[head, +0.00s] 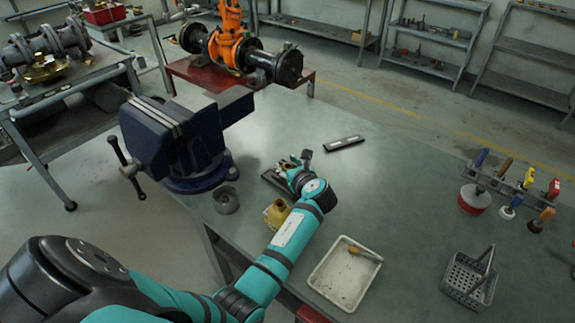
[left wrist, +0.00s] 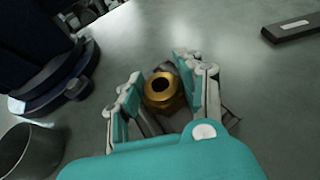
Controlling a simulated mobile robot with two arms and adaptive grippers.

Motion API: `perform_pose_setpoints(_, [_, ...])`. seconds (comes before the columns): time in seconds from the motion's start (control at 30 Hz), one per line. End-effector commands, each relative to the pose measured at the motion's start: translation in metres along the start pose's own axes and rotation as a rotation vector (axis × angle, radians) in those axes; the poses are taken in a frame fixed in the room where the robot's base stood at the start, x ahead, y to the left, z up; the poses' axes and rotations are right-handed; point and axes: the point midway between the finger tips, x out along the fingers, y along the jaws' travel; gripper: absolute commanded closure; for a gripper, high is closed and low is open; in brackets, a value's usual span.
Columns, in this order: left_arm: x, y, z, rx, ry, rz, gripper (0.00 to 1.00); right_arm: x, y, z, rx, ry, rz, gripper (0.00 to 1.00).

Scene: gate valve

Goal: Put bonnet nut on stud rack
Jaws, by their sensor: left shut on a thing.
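The bonnet nut (left wrist: 163,91), a brass-coloured nut with a round dark hole, sits between the two fingers of my left gripper (left wrist: 160,72) in the left wrist view. I cannot tell whether the nut touches that piece. A second dark flat bar (head: 344,143) lies apart, farther right. I cannot tell for certain which one is the stud rack. My right gripper is not in view.
The blue vise (head: 170,140) stands left of the gripper, with a grey cup (head: 226,200) near it. A yellow fitting (head: 277,213) sits beside my left forearm. A white tray (head: 335,285), a grey basket (head: 466,283) and a tool holder (head: 505,190) stand to the right.

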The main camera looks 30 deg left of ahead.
Motion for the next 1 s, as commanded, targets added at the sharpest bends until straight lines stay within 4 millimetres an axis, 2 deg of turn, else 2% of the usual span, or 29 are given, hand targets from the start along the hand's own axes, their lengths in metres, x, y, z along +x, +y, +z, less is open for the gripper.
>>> perform_pose_setpoints(0.03, [0.001, 0.001, -0.005, 0.004, 0.006, 0.002, 0.96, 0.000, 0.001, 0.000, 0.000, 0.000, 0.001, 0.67])
perform_pose_setpoints(0.07, [0.001, 0.001, -0.005, 0.003, 0.007, 0.002, 0.60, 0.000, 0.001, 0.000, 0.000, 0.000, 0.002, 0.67])
perform_pose_setpoints(0.2, [0.001, 0.001, -0.006, 0.004, 0.009, 0.002, 0.42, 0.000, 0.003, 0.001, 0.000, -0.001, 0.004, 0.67])
perform_pose_setpoints(0.53, [0.000, 0.001, -0.006, 0.005, 0.012, 0.001, 0.40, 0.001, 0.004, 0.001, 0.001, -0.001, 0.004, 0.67])
perform_pose_setpoints(0.67, [-0.006, 0.000, 0.005, 0.005, 0.011, 0.000, 0.40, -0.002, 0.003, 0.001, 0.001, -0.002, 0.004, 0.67])
perform_pose_setpoints(1.0, [-0.075, 0.000, 0.013, 0.007, 0.009, 0.000, 0.40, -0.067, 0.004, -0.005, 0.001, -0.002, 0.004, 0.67])
